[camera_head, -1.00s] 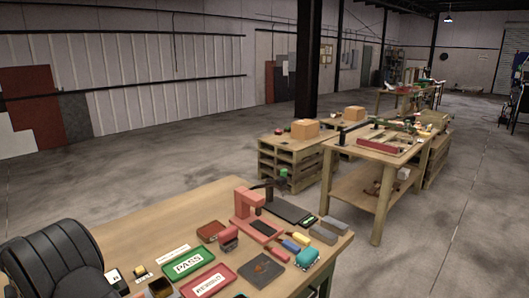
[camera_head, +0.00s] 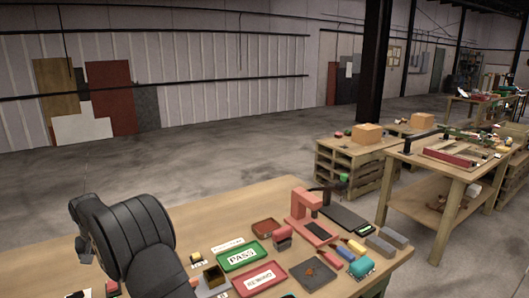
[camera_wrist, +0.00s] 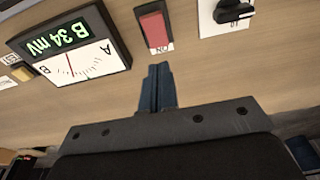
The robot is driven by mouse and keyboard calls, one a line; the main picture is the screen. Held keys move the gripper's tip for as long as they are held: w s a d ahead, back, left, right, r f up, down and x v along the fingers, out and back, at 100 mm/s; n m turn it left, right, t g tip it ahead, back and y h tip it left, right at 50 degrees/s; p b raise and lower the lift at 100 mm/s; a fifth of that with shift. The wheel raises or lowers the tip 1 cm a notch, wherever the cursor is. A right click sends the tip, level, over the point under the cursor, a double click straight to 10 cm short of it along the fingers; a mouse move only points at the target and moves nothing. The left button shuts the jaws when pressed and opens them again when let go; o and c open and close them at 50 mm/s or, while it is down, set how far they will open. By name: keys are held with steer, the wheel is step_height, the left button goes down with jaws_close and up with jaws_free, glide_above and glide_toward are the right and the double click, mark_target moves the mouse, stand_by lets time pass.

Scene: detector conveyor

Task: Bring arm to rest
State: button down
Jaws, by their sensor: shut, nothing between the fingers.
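My gripper (camera_wrist: 158,88) shows in the wrist view with its blue fingers together and nothing between them. It is over the wooden bench top, just below a red rocker switch (camera_wrist: 154,27) in the picture; I cannot tell if they touch. A meter (camera_wrist: 75,50) with a green "B 34 mV" readout and an A-B dial is at the upper left. In the head view my black arm (camera_head: 125,240) stands at the lower left over the workbench (camera_head: 190,215). The fingers are hidden in that view.
On the bench are a green PASS tray (camera_head: 240,257), a red tray (camera_head: 258,281), a red press-like stand (camera_head: 308,215) and a black flat device (camera_head: 345,219). A black knob (camera_wrist: 234,10) is at the wrist view's upper right. Bare wood lies behind the trays.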

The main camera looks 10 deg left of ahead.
steer(key=shift+r, duration=0.4)
steer(key=shift+f, duration=0.1)
step_height(320, 180, down, 7)
steer(key=shift+r, duration=0.1)
stand_by(0.4)
steer(key=shift+r, duration=0.1)
